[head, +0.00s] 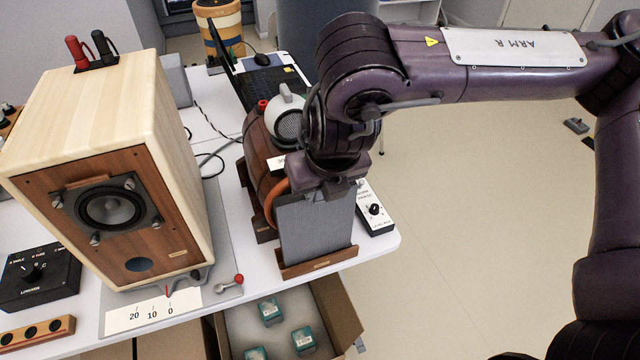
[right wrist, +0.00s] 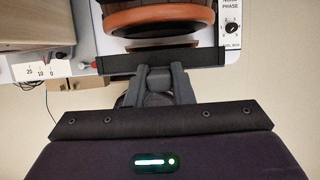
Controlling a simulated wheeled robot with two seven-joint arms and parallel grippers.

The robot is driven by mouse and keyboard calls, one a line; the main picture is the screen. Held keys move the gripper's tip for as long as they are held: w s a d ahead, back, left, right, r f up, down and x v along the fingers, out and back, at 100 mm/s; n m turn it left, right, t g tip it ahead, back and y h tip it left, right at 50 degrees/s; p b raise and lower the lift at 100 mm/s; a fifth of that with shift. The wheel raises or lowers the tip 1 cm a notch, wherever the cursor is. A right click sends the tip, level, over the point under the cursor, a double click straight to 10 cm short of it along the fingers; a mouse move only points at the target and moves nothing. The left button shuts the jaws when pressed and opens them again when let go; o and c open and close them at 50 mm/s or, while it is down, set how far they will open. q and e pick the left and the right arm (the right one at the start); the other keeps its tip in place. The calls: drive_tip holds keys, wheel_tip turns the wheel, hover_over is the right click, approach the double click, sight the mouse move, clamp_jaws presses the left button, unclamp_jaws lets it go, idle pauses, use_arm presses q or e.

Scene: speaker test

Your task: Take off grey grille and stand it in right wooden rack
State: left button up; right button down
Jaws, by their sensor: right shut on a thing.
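The grey grille (head: 315,232) is a flat, upright panel in front of the barrel. My right gripper (head: 322,192) is shut on its top edge. In the right wrist view the grille (right wrist: 125,65) shows edge-on as a dark bar, with the gripper's fingers (right wrist: 165,75) at it. The grille's lower edge meets the right wooden rack (head: 318,266), behind the rack's front lip; whether it rests on the rack's floor I cannot tell. The wooden speaker (head: 95,180) stands at the left with its front bare and its driver (head: 108,207) exposed. My left gripper is not in view.
A wooden barrel (head: 258,165) with an orange hoop stands right behind the grille. A white phase box (head: 375,208) is close on the right, by the table's edge. A red-tipped lever (head: 238,279) lies left of the rack. An open carton (head: 348,318) is below the table's front.

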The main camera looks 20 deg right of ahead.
drive_tip(key=shift+f+b, duration=0.55)
drive_tip(key=shift+f, duration=0.25)
idle(0.6)
drive_tip(key=c, duration=1.2)
unclamp_jaws()
